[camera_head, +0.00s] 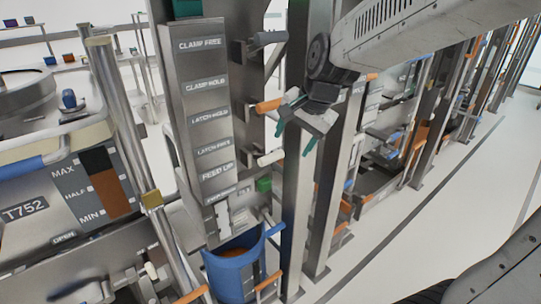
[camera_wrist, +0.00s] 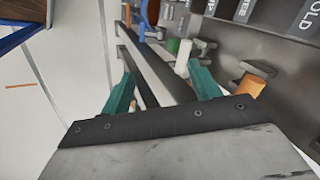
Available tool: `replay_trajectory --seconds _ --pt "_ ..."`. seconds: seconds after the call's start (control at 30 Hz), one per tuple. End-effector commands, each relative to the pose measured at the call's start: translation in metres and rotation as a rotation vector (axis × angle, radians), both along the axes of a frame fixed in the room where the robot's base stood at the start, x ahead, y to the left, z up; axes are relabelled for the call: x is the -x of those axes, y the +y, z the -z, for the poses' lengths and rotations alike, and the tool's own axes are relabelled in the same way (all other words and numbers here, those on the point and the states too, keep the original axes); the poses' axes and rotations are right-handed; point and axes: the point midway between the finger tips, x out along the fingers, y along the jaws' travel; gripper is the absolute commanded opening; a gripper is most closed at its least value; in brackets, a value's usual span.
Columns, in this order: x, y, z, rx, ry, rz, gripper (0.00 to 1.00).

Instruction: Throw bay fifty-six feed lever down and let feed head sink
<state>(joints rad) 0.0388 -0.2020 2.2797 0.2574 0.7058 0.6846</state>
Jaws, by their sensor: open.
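A lever with a white handle (camera_head: 270,158) sticks out from the grey panel (camera_head: 200,125), near the "FEED UP" label (camera_head: 217,172); I take it as the feed lever. The label below that is too small to read surely. No bay number fifty-six is legible. My gripper (camera_head: 295,138) is open and empty, its teal fingertips up and right of the white handle. In the wrist view the white handle (camera_wrist: 183,58) shows beyond the fingers, nearer the right one, apparently apart from both. I cannot identify the feed head surely.
An orange-handled lever (camera_head: 270,105) and a grey-handled lever (camera_head: 270,38) sit above the white one. A green block (camera_head: 264,184) is just below it. Steel posts (camera_head: 302,215) stand close right; open floor (camera_head: 400,245) lies beyond.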

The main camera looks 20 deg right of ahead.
Motion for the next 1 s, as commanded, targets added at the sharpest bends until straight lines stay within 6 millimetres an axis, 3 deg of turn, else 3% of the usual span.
replay_trajectory --seconds 0.03,0.1,0.2,0.47,1.0 --pt "-0.023 -0.001 0.009 -0.035 -0.003 0.078 0.62" --pt "-0.049 -0.003 0.017 -0.080 -0.018 0.178 0.62" --pt "-0.072 -0.005 0.026 -0.124 -0.033 0.275 0.62" --pt "-0.093 -0.005 0.041 -0.155 -0.042 0.342 0.62" --pt "-0.136 0.010 0.125 -0.153 -0.042 0.338 0.62"
